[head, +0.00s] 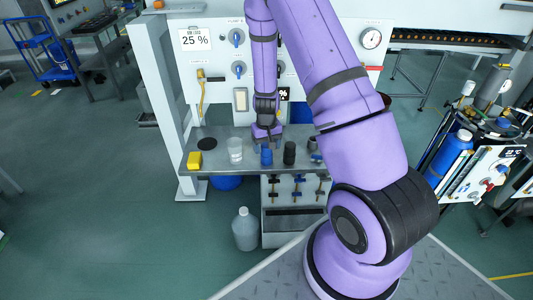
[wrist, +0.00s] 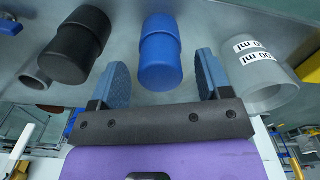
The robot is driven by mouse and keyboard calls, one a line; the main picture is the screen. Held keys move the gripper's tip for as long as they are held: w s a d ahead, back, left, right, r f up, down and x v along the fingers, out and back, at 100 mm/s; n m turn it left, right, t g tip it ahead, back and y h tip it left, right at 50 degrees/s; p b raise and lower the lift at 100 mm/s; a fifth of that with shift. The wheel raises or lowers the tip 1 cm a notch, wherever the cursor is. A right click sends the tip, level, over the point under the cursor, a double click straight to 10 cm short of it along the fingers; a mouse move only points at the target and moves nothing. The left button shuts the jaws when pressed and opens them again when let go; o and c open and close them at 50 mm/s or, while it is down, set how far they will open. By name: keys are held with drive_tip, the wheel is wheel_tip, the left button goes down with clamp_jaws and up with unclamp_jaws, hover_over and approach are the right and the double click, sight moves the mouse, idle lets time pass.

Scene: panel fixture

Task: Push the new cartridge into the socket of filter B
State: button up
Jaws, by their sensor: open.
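A blue cylindrical cartridge (head: 266,157) stands on the grey shelf, with a black cylinder (head: 289,153) to its right. I cannot tell from markings which is the new cartridge. My gripper (head: 266,136) is over the shelf, just behind the blue cartridge in the head view. In the wrist view my gripper (wrist: 162,75) is open, its blue pads on either side of the blue cartridge (wrist: 160,45), with a gap to each. The black cylinder (wrist: 75,45) is to the left there. The socket of filter B cannot be made out; my arm hides part of the panel.
The beaker (wrist: 265,75) is close to a finger in the wrist view. The white panel (head: 215,75) rises behind.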

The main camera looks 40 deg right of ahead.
drive_tip(key=shift+f, duration=0.3)
drive_tip(key=shift+c, duration=0.4)
drive_tip(key=c, duration=1)
drive_tip(key=shift+r, duration=0.1)
wheel_tip(320, 180, up, 10)
drive_tip(key=shift+f, duration=0.1)
